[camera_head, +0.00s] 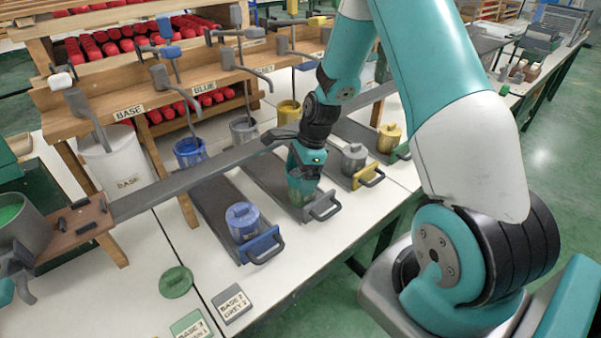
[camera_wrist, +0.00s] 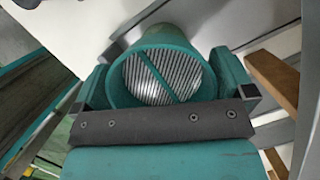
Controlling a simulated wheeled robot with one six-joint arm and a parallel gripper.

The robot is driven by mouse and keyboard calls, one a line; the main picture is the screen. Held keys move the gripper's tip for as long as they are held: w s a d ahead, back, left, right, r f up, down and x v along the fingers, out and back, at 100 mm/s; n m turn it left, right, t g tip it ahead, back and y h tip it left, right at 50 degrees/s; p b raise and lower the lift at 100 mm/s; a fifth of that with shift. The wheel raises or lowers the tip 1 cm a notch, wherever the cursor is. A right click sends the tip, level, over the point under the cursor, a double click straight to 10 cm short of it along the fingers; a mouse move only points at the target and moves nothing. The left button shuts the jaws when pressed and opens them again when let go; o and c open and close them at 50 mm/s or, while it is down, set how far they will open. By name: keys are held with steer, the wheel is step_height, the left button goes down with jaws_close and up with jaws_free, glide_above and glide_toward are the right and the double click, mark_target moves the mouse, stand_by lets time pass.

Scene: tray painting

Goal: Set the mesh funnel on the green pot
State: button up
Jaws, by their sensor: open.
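A green, round open-topped piece (camera_head: 301,190) stands under my gripper (camera_head: 306,160) on a dark slide with a grey handle. In the wrist view it is a green ring (camera_wrist: 120,88) with a striped mesh and a diagonal bar inside, seemingly the mesh funnel. My gripper (camera_wrist: 165,85) is open, with a finger on either side of the ring; whether they touch it I cannot tell. A large grey pot (camera_head: 28,234) with green paint inside stands at the far left; I cannot tell whether it is the green pot. A loose green lid (camera_head: 176,282) lies on the white table.
A lidded blue pot (camera_head: 242,221) stands left of my gripper; a grey pot (camera_head: 354,159) and a yellow pot (camera_head: 389,138) stand right. A long grey bar (camera_head: 190,180) crosses behind. A white BASE bucket (camera_head: 113,165) and a wooden rack are further back. The front table is mostly clear.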

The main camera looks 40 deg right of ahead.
steer(key=v, duration=1.3)
steer(key=s+a+r+n, duration=0.3)
steer(key=a+r+n, duration=0.1)
steer(key=a+n, duration=0.25)
steer(key=s+a+r+n, duration=0.3)
steer(key=a+n, duration=0.3)
steer(key=a, duration=0.2)
steer(key=s+a+r+n, duration=0.2)
steer(key=s+a+n, duration=0.3)
steer(key=s+n, duration=0.2)
steer(key=s+a+r+n+g+y, duration=0.1)
steer(key=s+a+r+n, duration=0.1)
steer(key=s+a+n, duration=0.4)
steer(key=s+n, duration=0.2)
steer(key=n, duration=0.1)
steer(key=shift+n, duration=0.35)
